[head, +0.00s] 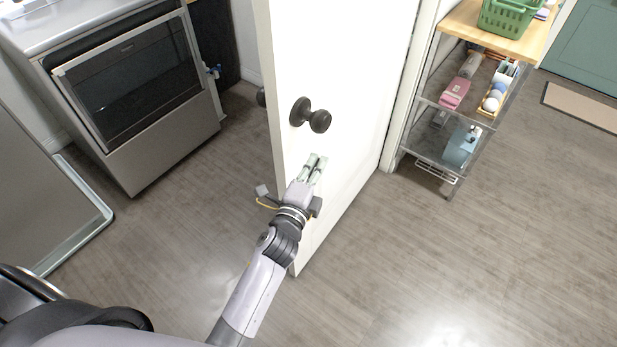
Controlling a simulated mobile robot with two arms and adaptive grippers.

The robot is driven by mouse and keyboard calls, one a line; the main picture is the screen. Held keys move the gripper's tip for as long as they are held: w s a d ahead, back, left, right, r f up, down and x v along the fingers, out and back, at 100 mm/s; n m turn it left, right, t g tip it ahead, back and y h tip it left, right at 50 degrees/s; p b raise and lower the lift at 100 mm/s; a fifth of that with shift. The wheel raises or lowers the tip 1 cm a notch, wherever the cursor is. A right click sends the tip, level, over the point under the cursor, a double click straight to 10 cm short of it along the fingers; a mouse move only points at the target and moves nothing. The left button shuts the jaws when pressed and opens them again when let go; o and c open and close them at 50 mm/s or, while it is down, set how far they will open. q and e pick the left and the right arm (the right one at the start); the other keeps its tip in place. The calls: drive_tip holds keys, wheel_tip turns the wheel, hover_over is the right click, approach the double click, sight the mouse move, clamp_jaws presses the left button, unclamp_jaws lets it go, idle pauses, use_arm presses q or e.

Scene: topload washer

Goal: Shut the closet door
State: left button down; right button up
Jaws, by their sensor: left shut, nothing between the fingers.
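The white closet door (345,75) stands open in the middle of the head view, with its free edge toward me. A dark round knob (310,115) sticks out from its face near that edge. Part of a second knob shows behind the edge on the left. My left gripper (316,163) is shut and empty. It is in front of the door's face, below the knob; I cannot tell whether it touches the door. My right gripper is not in view.
A wheeled shelf cart (423,102) with a green basket (507,17) on top stands right of the door. A dryer-like appliance (135,90) stands at the left. The wood floor (420,260) right of the door is clear. A mat (580,107) lies far right.

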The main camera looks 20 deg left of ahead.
sight(305, 152)
use_arm(q)
drive_tip(key=w+a, duration=0.1)
drive_tip(key=a, duration=0.1)
drive_tip(key=w+a+p, duration=0.1)
drive_tip(key=w, duration=0.1)
drive_tip(key=shift+w+a, duration=0.2)
drive_tip(key=shift+a, duration=0.15)
drive_tip(key=shift+a, duration=0.1)
